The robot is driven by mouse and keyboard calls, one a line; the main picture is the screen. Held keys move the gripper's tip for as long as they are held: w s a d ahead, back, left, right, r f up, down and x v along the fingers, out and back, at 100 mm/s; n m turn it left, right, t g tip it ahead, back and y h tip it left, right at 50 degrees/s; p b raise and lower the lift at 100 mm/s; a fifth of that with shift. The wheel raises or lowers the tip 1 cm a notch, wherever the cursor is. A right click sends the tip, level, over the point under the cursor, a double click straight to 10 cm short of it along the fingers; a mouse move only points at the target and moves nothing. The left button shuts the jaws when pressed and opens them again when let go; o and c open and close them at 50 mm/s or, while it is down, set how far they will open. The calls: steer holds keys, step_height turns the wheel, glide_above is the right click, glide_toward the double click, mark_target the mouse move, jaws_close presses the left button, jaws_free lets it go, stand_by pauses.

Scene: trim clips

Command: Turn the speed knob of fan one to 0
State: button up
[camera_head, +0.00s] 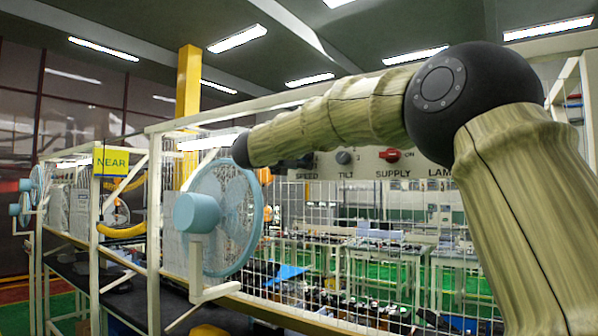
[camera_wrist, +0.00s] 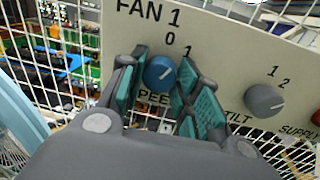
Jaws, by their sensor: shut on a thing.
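The blue speed knob (camera_wrist: 158,76) of fan one sits on the beige panel (camera_wrist: 225,45) under the printed words "FAN 1". My gripper (camera_wrist: 163,68) has its teal-padded fingers on both sides of this knob and is shut on it. The marks 0 and 1 show above and to the right of the knob. The knob's white pointer line slants to the upper right, towards the 1 side. The "SPEED" label is partly hidden by the fingers. In the head view my arm hides part of the panel (camera_head: 430,180), and the gripper is hard to make out.
A grey tilt knob (camera_wrist: 264,100) with marks 1 and 2 is right of the speed knob. A red supply switch (camera_head: 390,154) is farther right. A light blue fan (camera_head: 222,220) stands left of the panel. White wire mesh (camera_head: 350,240) lies behind and below.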

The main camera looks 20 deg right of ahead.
steer(key=shift+f+n+b, duration=0.15)
steer(key=shift+n+b, duration=0.55)
steer(key=shift+b, duration=0.1)
steer(key=shift+n+g, duration=0.3)
steer(key=shift+n, duration=1.8)
steer(key=o, duration=1)
steer(key=shift+r, duration=0.2)
steer(key=v, duration=1.2)
